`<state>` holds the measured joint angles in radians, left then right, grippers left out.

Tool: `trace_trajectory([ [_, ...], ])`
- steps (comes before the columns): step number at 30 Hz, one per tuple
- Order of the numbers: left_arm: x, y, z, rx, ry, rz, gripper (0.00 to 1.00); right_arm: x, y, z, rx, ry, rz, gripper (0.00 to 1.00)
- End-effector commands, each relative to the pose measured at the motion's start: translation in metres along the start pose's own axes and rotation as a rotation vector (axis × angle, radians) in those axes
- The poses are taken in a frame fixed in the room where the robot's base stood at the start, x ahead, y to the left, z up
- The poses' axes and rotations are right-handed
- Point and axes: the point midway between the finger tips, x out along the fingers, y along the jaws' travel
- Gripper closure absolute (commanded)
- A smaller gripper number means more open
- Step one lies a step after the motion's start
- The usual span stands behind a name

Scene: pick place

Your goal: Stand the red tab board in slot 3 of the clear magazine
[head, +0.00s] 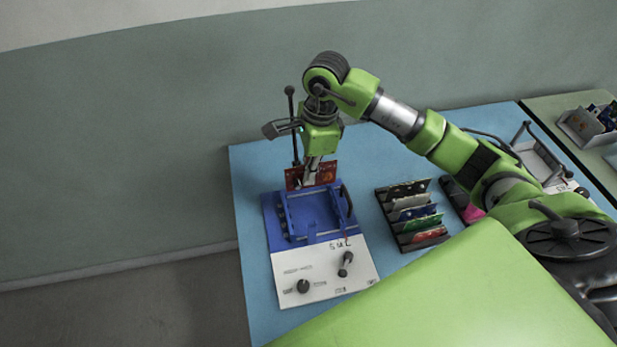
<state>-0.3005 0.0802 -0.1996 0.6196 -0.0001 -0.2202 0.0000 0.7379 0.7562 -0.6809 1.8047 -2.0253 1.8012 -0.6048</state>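My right gripper (311,172) points down behind the blue fixture (272,216). Its fingers overlap a dark red board (326,174), which stands roughly upright at the fixture's far edge. The fingers appear closed on the board, and its lower edge is partly hidden by the fixture. I cannot tell whether the board touches the fixture. No plainly clear magazine can be made out. A dark slotted rack (397,238) to the right holds several tilted boards, including a green one (422,223) and a red one (430,235). My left gripper is not in view.
The fixture's white panel (322,272) has a knob (303,286) and a small lever (346,264). A thin dark post (292,125) rises behind it. My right arm crosses above the blue table (253,180). A grey bin (578,126) stands far right.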

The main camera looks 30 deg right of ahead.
Motion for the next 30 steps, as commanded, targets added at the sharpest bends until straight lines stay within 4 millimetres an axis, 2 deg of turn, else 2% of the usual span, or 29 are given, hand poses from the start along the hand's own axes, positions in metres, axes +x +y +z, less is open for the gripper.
trace_trajectory([
  [7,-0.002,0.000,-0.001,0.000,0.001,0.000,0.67,-0.003,0.000,0.000,0.000,-0.001,-0.001,1.00],
  [17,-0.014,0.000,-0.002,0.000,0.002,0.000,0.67,-0.024,-0.001,0.003,0.001,-0.001,-0.002,1.00],
  [26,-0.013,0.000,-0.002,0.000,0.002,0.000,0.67,-0.024,0.000,0.003,-0.002,-0.001,-0.001,1.00],
  [30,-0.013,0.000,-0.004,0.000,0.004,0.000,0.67,-0.020,0.005,0.003,-0.067,0.000,0.008,1.00],
])
